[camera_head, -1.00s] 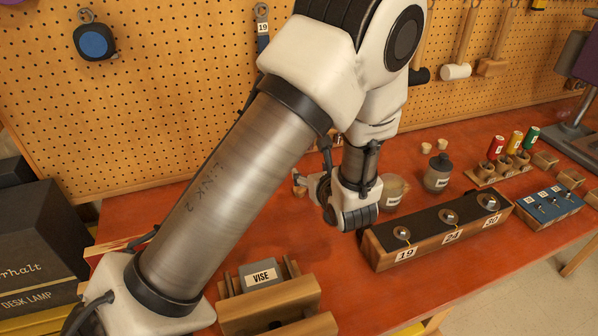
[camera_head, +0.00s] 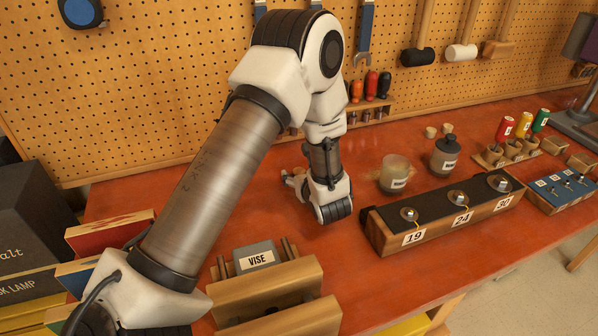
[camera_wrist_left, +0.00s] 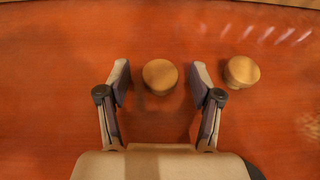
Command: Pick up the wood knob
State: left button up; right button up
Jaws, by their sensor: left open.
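Two round wood knobs show on the red-orange bench top in the left wrist view. One wood knob (camera_wrist_left: 160,76) appears between my open left fingers, with a gap on each side. The second wood knob (camera_wrist_left: 241,72) lies to the right, outside the right finger. My left gripper (camera_wrist_left: 161,72) is open and empty. In the head view it (camera_head: 298,179) is small and partly hidden by my wrist, low over the bench. Two small pale knobs, a left one (camera_head: 430,132) and a right one (camera_head: 446,129), stand at the back of the bench; I cannot tell whether they are the same pair.
A glass jar (camera_head: 394,174) and a dark canister (camera_head: 445,156) stand right of my wrist. A long block labelled 19, 24 and 30 (camera_head: 440,229) lies in front of them. The vise (camera_head: 262,290) is nearer. A screwdriver rack (camera_head: 372,112) stands by the pegboard (camera_head: 180,100).

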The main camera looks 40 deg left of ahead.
pick_arm(q)
jog(key=shift+d+r, duration=0.1)
jog(key=c, duration=0.9)
